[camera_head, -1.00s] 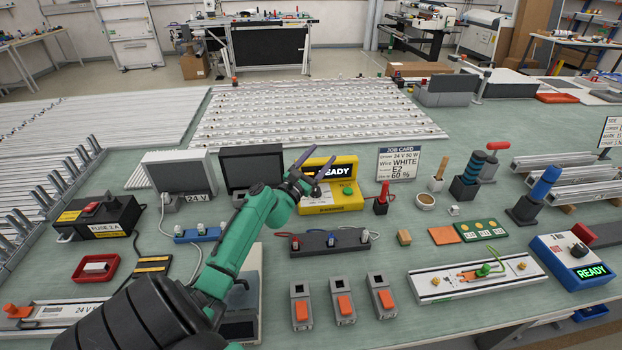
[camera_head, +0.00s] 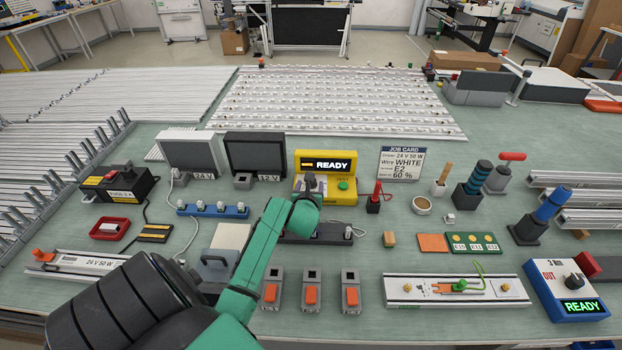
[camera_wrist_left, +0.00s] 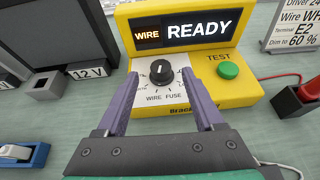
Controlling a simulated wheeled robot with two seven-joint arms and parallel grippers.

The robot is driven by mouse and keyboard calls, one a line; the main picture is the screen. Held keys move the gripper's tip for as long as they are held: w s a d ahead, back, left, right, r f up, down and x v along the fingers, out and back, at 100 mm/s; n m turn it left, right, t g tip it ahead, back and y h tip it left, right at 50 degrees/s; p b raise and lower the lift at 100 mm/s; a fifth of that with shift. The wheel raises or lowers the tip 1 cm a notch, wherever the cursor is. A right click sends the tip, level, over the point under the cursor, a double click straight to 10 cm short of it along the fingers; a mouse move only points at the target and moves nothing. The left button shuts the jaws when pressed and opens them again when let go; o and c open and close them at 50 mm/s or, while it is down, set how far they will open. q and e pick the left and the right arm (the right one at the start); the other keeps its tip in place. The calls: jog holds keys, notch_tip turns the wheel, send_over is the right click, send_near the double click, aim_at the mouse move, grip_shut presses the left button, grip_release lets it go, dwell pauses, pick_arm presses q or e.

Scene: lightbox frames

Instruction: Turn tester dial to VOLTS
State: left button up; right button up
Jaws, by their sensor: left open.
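The tester is a yellow box (camera_head: 342,198) at the back middle of the bench, and it also fills the top of the left wrist view (camera_wrist_left: 239,92). Its display (camera_wrist_left: 198,30) reads WIRE and READY. The black dial (camera_wrist_left: 161,71) sits on a white plate with WIRE and FUSE printed below it. I cannot read a VOLTS mark or the dial's exact setting. My left gripper (camera_wrist_left: 161,80) is open, its purple fingers on either side of the dial, apparently not touching it. In the head view my left gripper (camera_head: 313,183) partly hides the dial. My right gripper is not in view.
A green TEST button (camera_wrist_left: 229,70) is right of the dial. A 12 V monitor (camera_head: 255,153) stands to the left. A red-lead block (camera_head: 373,204) and the job card (camera_head: 401,163) are to the right. A dark socket strip lies under my left arm.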

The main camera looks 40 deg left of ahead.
pick_arm(q)
jog(key=x, duration=0.5)
jog(key=shift+w+a+f, duration=0.1)
jog(key=shift+w+a, duration=0.1)
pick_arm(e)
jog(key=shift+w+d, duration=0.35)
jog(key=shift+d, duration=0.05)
